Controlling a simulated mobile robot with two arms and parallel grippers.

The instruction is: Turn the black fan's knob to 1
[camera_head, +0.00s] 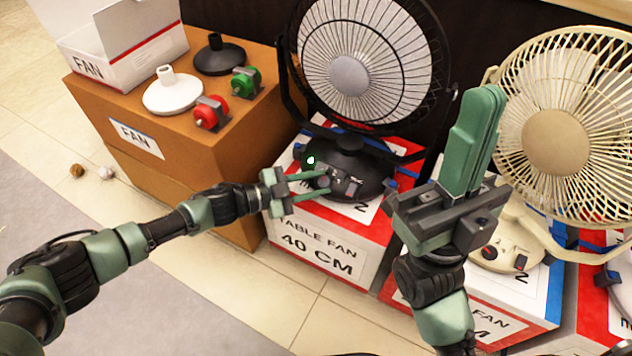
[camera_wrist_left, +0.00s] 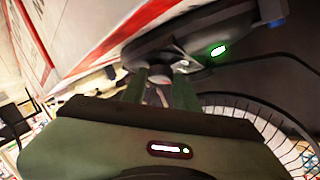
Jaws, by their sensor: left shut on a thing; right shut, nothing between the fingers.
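The black fan (camera_head: 340,190) stands on a red and white box in the middle of the head view, its dark base facing me. The fan's knob (camera_head: 323,181) is at the left of the base, between the fingers of my left gripper (camera_head: 325,184), which is shut on it. In the left wrist view the two green fingers (camera_wrist_left: 163,92) reach the base of the black fan (camera_wrist_left: 205,38); the knob is mostly hidden between them. A light spot glows green on the base. I cannot read the knob's setting. My right gripper (camera_head: 488,100) is shut, empty and raised, right of the black fan.
A cream fan (camera_head: 556,142) stands on the right on its own box. A brown box (camera_head: 180,125) on the left holds a white open carton (camera_head: 125,45), two fan bases and red and green motors. Two small round things (camera_head: 90,172) lie on the tiled floor.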

